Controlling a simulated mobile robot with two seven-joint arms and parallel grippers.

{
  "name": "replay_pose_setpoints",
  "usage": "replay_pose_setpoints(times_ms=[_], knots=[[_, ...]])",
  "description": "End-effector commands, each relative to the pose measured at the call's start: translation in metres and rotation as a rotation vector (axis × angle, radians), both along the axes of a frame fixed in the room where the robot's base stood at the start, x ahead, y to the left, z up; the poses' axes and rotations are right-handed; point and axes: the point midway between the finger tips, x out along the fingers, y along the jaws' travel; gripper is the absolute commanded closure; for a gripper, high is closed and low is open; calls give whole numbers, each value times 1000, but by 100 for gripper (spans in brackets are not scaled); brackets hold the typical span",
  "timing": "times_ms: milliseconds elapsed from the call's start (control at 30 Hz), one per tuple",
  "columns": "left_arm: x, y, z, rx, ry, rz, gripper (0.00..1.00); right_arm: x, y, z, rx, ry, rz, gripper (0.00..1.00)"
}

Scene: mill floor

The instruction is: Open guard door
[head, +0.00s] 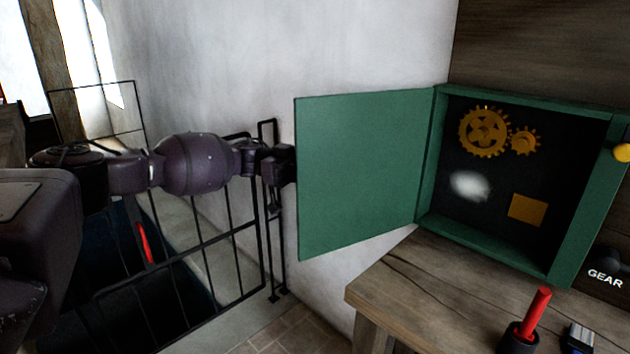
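The green guard door (362,170) stands wide open, swung out to the left of its green box (433,165). Inside the box are a large yellow gear (484,131), a small yellow gear (525,141), a yellow square plate (527,209) and a pale blurred patch. My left gripper (290,165) is at the door's free left edge, at about mid-height. The door hides its fingertips, so I cannot tell whether they touch or grip it. My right gripper is not in view.
A wooden bench (420,285) stands below the box, with a red-handled item (537,310) in a dark holder. A dark part labelled GEAR (604,280) and a yellow knob (622,152) are at the right. A black metal railing (190,260) runs beneath my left arm.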

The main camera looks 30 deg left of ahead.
Motion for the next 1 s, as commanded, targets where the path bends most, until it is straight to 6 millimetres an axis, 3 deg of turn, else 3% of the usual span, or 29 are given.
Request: replay_pose_setpoints(times_ms=[500, 533, 667, 1000], knots=[[4, 1, 4, -3, -2, 1, 100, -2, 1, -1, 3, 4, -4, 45], [4, 1, 4, -3, -2, 1, 84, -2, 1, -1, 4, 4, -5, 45], [3, 1, 3, -2, -2, 1, 64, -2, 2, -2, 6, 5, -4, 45], [3, 4, 0, 0, -1, 1, 61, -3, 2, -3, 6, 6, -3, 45]])
